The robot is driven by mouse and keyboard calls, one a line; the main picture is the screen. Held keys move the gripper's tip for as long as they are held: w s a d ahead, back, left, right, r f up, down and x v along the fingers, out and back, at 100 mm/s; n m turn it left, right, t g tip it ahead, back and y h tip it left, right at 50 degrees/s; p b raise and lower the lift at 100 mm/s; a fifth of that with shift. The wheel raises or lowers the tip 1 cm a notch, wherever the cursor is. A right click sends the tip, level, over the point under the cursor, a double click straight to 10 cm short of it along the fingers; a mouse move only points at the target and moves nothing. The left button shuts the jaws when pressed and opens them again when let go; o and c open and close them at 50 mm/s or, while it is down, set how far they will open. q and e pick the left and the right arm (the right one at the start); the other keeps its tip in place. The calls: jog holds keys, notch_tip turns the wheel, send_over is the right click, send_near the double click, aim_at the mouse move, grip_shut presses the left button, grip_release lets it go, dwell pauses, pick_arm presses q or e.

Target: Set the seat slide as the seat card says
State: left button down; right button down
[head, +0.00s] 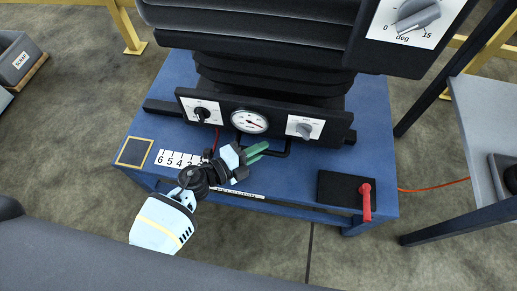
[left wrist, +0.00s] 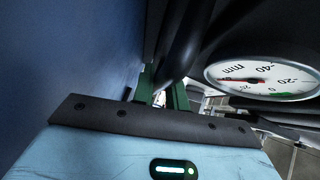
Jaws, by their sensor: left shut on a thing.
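The seat (head: 270,75) has black bellows and stands on a blue trolley deck (head: 320,165). A black bar handle (head: 287,152) sticks out low at its front, below the round gauge (head: 250,121). My left gripper (head: 257,152), with green fingers, is shut on this bar. In the left wrist view the fingers (left wrist: 163,92) are on either side of the dark bar (left wrist: 180,50). A number scale (head: 175,159) on the deck reads 6, 5, 4; the rest is partly hidden by my left gripper. I see no readable seat card. My right gripper is not in view.
Knob panels (head: 200,110) and (head: 305,128) flank the gauge. A degree dial (head: 415,17) is at upper right. A black box with a red lever (head: 366,200) sits at the deck's right. A yellow-outlined square (head: 134,151) at the left is empty. A grey table (head: 480,130) stands right.

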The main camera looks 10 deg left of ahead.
pick_arm(q)
jog(key=a, duration=0.6)
jog(key=shift+a, duration=0.3)
jog(key=shift+d, duration=0.1)
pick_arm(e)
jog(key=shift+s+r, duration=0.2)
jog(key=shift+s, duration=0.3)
pick_arm(q)
jog(key=c, duration=1.4)
grip_release()
jog(key=shift+d, duration=0.15)
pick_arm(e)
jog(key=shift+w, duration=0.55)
